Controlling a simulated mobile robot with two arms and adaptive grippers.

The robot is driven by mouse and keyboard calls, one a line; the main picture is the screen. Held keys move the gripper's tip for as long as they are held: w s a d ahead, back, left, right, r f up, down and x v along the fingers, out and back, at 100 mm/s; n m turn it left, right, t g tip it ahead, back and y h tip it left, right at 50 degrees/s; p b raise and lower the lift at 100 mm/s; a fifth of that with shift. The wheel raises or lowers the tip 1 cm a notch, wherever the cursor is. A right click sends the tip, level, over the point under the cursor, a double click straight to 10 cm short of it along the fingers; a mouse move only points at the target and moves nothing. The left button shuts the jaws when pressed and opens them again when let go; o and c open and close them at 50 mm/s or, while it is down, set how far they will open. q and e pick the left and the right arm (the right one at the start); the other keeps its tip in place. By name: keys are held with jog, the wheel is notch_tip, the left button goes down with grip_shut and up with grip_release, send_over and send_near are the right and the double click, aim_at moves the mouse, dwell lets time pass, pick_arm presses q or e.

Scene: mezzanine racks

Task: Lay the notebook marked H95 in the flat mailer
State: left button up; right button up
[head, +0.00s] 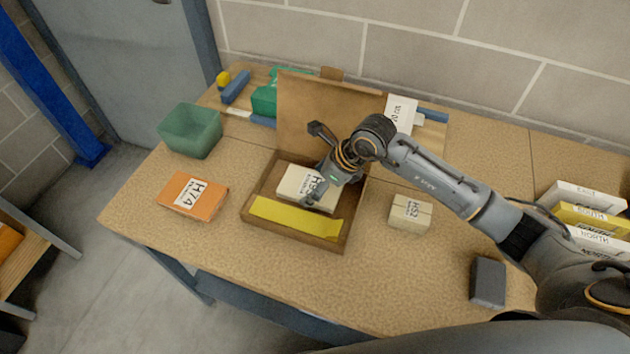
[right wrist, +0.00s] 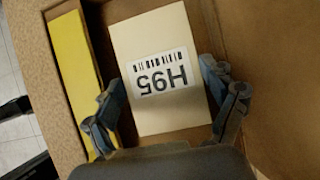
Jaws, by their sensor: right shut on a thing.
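The notebook marked H95 (head: 298,183) is cream with a white label. It lies inside the open flat mailer (head: 344,238), a brown box with its lid raised at the back. In the right wrist view, the notebook (right wrist: 150,35) shows its label upside down, with a yellow strip beside it. My right gripper (head: 318,190) reaches into the mailer and is shut on the notebook. Its fingers (right wrist: 168,100) sit on either side of the notebook's near end. Whether the notebook rests fully on the mailer's floor, I cannot tell. My left gripper is not in view.
A yellow strip (head: 295,217) lies along the mailer's front. An orange notebook marked H74 (head: 194,194) lies left, a cream block marked H52 (head: 410,213) right. A green bin (head: 190,131) stands back left. A dark grey block (head: 487,283) lies front right. The front table is clear.

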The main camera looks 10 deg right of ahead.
jog(key=o, duration=1.1)
jog(key=v, duration=1.2)
